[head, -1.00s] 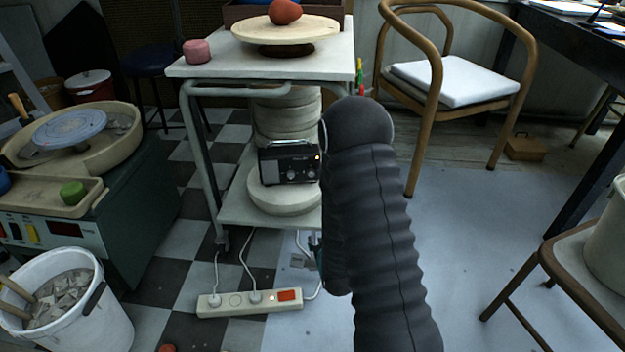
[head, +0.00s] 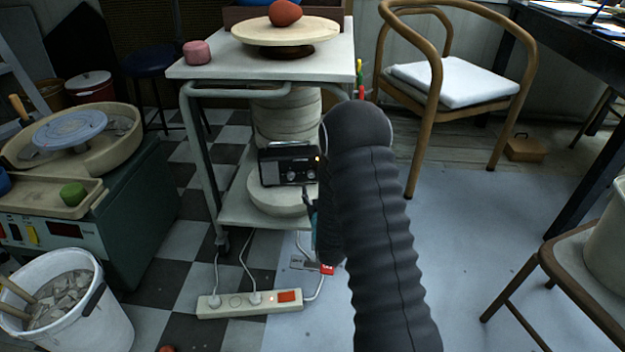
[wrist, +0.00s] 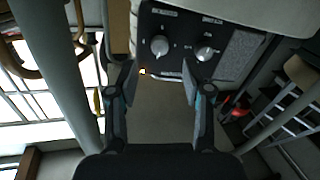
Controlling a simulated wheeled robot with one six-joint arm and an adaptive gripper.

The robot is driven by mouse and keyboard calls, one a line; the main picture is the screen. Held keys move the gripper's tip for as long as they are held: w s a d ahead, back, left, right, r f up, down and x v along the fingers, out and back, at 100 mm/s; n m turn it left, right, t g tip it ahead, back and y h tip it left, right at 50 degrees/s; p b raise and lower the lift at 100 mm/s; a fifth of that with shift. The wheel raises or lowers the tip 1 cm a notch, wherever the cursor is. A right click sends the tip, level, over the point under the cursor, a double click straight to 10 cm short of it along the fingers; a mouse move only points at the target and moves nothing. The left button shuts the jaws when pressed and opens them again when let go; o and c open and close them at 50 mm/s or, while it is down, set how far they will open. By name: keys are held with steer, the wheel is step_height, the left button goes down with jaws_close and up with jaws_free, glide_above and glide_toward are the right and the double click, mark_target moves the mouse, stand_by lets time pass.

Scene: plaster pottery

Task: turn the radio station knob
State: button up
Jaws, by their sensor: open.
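A black radio (head: 289,163) stands on round plaster slabs on the cart's lower shelf. In the wrist view the radio (wrist: 240,45) appears upside down, with two silver knobs on its front. One knob (wrist: 159,45) lies just beyond the gap between my fingertips; the other knob (wrist: 204,53) is to its right, beyond the right fingertip. Labels by the knobs are too small to read surely. My gripper (wrist: 160,75) is open and empty, its fingers close to the radio face with no clear contact. In the head view my arm hides most of the gripper.
The cart (head: 190,70) carries a wooden turntable (head: 262,32) and a pink block (head: 197,52) on top. Its legs flank the lower shelf. A power strip (head: 236,303) with cables lies on the floor in front. A chair (head: 437,130) stands at right.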

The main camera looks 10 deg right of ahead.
mark_target(312, 176)
steer(key=shift+w+d, duration=0.15)
steer(key=shift+w, duration=2.65)
jaws_close()
